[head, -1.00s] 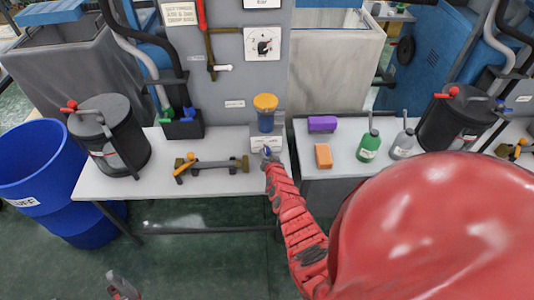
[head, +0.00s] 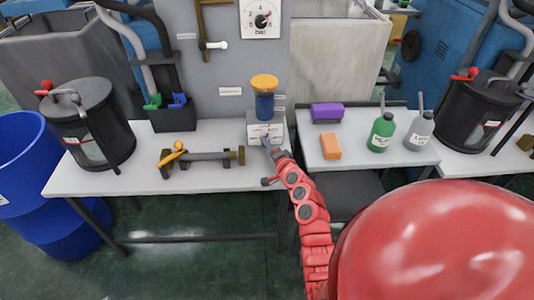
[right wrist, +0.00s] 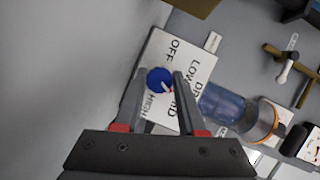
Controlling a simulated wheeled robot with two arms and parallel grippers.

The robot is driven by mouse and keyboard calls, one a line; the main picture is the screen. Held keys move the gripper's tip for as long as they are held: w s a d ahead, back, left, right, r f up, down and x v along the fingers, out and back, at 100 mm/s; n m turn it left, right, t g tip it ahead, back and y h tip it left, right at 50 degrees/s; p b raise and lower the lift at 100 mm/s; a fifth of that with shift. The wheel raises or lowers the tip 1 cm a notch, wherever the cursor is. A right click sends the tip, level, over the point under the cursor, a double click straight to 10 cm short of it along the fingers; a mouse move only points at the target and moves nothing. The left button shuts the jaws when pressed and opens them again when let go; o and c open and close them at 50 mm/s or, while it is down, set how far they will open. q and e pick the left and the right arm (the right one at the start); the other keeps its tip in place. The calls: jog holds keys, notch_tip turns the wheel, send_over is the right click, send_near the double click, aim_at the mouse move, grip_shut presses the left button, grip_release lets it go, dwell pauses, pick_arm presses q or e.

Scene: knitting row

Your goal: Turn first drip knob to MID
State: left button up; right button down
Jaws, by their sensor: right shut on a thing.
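The drip knob (right wrist: 158,78) is a small round blue knob on a white plate (right wrist: 165,50) marked OFF, LOW, MID and HIGH. A pale mark on the knob points to the lower right in the right wrist view; its exact setting is hard to tell. My right gripper (right wrist: 160,86) is shut on the knob, one finger on each side. In the head view my right gripper (head: 270,146) reaches the plate (head: 256,131) below the yellow-capped blue cup (head: 264,104). The knob is mostly hidden there. My left gripper is out of view.
On the left table stand a black canister (head: 88,125) and a grey bar tool with an orange handle (head: 205,157). To the right are a purple block (head: 327,112), an orange block (head: 331,146) and green (head: 381,132) and grey (head: 418,132) bottles.

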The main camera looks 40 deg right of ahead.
jog(key=shift+m+b, duration=0.3)
jog(key=shift+b, duration=0.15)
jog(key=c, duration=0.5)
grip_release()
